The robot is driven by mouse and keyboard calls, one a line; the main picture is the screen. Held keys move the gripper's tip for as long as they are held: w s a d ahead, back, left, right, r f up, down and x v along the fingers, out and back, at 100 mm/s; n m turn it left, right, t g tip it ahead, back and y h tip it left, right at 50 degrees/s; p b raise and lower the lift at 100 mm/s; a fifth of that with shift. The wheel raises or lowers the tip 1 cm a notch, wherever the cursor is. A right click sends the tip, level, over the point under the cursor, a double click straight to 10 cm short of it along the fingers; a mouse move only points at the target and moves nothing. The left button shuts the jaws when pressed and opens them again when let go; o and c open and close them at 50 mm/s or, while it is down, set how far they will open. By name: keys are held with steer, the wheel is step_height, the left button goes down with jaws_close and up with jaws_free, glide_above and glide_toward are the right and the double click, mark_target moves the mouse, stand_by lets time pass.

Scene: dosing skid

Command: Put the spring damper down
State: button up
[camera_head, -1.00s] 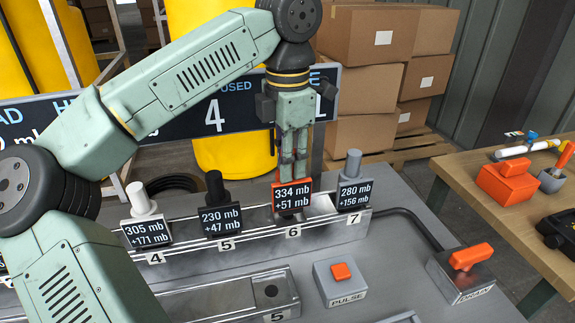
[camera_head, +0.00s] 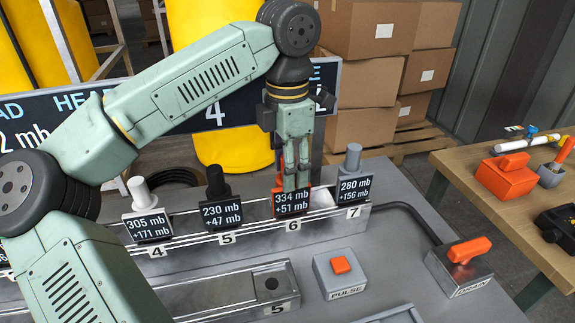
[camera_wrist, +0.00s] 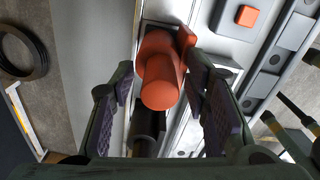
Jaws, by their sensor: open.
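The spring damper with the orange-red body (camera_wrist: 160,80) stands in slot 6 of the rail (camera_head: 255,222). Its display (camera_head: 291,201) reads 334 mb, +51 mb. In the head view my gripper (camera_head: 297,183) is right above and around its top, hiding most of the orange part. In the wrist view my gripper (camera_wrist: 170,105) is open, with one finger on each side of the orange knob and a visible gap to both.
A black damper (camera_head: 217,182) stands at 5 to the left, a white one (camera_head: 140,193) at 4, and a grey one (camera_head: 352,160) close by at 7 on the right. The PULSE button (camera_head: 341,266) and orange DRAIN lever (camera_head: 469,250) are in front right.

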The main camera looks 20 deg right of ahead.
step_height(320, 180, up, 12)
steer(key=shift+r, duration=0.2)
stand_by(0.4)
